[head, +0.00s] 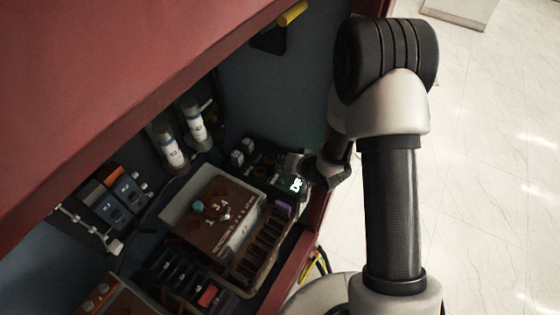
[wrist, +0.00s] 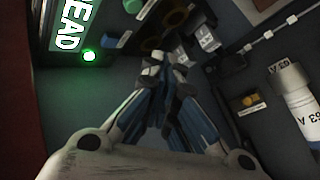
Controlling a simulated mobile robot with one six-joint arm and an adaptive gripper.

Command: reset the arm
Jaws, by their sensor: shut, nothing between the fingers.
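My gripper (wrist: 168,76) points away in the wrist view, its two blue-grey fingers drawn together at the tips with nothing between them. In the head view my gripper (head: 296,163) is inside the red cabinet, reaching in over its right edge. It is close to a small device with a lit green display (head: 297,185). That display, showing the letters "EAD" (wrist: 74,28), and a round green light (wrist: 89,56) are left of the fingers in the wrist view. I cannot tell whether the fingertips touch anything.
A red cabinet wall (head: 130,90) runs along the upper left. Inside are white cylinders (head: 170,146), switch blocks (head: 118,203), a tray with a brown board (head: 172,211) and a slotted rack (head: 262,247). Pale floor (head: 490,160) lies open at right.

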